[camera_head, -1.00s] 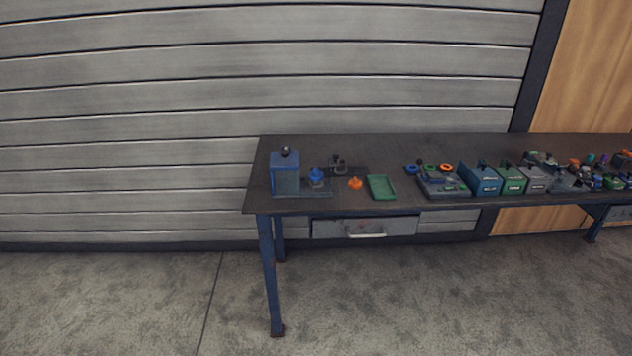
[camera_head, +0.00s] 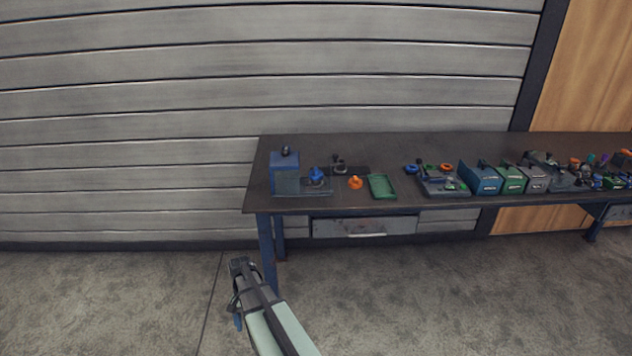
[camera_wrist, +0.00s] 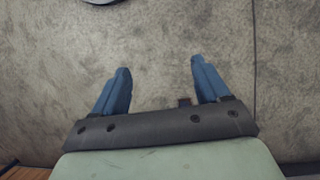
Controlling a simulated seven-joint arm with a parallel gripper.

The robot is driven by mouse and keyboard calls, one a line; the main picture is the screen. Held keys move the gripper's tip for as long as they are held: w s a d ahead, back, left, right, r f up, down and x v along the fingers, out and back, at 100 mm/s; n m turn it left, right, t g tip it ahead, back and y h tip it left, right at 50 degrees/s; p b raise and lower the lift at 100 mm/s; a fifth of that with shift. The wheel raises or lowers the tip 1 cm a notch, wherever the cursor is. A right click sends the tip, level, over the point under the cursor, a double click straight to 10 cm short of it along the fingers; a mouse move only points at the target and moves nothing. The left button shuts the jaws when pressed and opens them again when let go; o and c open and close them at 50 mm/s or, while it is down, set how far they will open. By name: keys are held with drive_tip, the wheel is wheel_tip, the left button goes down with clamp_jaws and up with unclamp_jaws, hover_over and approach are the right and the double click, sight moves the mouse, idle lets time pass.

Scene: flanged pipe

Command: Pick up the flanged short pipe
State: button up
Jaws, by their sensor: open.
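Small pieces stand on the workbench: an orange flanged piece (camera_head: 355,183) with a short neck, and a blue piece (camera_head: 317,176) on a dark base to its left. At this size I cannot tell for sure which is the flanged short pipe. My gripper (camera_wrist: 159,72) is open and empty, its two blue fingers spread above bare floor in the wrist view. In the head view one blue finger (camera_head: 238,322) shows low, in front of the table's left end and well away from the pieces. The other finger is hidden there.
The dark workbench (camera_head: 430,147) stands before a grey slatted wall. A blue box (camera_head: 285,174) is at its left, a green tray (camera_head: 381,187) right of the orange piece. Bins (camera_head: 482,179) and several small parts fill the right. The table's back strip is clear.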

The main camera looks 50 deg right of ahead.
drive_tip(key=w+d+r+m, duration=0.2)
drive_tip(key=w+d+r, duration=0.3)
drive_tip(key=d+r, duration=0.25)
wheel_tip(320, 180, up, 36)
drive_tip(key=m+t+h, duration=0.2)
drive_tip(key=m+t, duration=0.1)
drive_tip(key=m, duration=0.4)
hover_over(316, 176)
drive_tip(key=w+d, duration=0.1)
drive_tip(key=w, duration=0.1)
wheel_tip(316, 176, down, 8)
drive_tip(key=shift+s+d+f, duration=0.1)
drive_tip(key=shift+d+f, duration=0.15)
drive_tip(key=shift+f, duration=1.2)
drive_tip(key=shift+d+f, duration=0.1)
drive_tip(key=shift+f, duration=1.25)
drive_tip(key=c, duration=0.8)
drive_tip(key=shift+r, duration=0.1)
drive_tip(key=shift+c, duration=0.2)
